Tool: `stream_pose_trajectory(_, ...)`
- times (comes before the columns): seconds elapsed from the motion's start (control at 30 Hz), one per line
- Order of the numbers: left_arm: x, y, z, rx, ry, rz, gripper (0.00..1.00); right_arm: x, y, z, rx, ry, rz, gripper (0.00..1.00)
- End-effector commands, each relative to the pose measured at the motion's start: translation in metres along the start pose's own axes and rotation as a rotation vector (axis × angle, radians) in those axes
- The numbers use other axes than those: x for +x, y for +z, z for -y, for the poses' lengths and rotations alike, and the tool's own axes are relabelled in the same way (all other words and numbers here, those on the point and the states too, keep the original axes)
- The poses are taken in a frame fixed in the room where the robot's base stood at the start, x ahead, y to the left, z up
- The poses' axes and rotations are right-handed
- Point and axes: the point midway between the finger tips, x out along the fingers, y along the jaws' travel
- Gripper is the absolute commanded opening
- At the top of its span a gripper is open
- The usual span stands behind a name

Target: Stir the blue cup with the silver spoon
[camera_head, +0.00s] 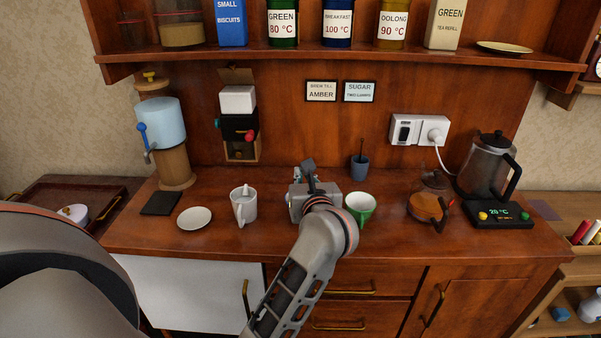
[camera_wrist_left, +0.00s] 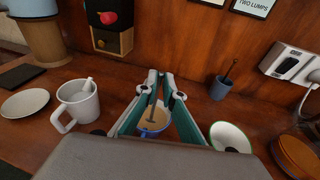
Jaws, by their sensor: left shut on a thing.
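The blue cup (camera_wrist_left: 164,129) stands on the counter with tan liquid in it and shows in the left wrist view, below and between my fingers. In the head view my gripper and arm hide it. My left gripper (camera_wrist_left: 161,85) is shut on the silver spoon (camera_wrist_left: 152,112) above the cup. The spoon runs down into the cup and its lower end is hidden in the liquid. In the head view the left gripper (camera_head: 308,172) is over the middle of the counter. My right gripper is not in view.
A white mug (camera_head: 243,207) stands to the left and a green cup (camera_head: 360,208) close to the right. A slate-blue pot (camera_head: 360,168) with a dark stick stands behind. An orange-brown teapot (camera_head: 425,207) and glass kettle (camera_head: 486,168) are farther right. A plate (camera_head: 194,218) lies left.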

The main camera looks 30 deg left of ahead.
Motion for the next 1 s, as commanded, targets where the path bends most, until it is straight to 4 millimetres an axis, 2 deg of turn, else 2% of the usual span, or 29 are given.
stream_pose_trajectory(0.13, 0.008, 0.002, -0.001, 0.0, 0.004, 0.002, 0.0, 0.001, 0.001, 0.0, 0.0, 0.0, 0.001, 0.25)
stream_pose_trajectory(0.5, 0.009, 0.004, 0.0, 0.0, 0.003, 0.002, 0.0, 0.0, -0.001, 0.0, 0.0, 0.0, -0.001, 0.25)
stream_pose_trajectory(1.0, 0.008, 0.038, -0.001, -0.001, 0.003, 0.003, 0.0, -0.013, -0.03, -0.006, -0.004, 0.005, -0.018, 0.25)
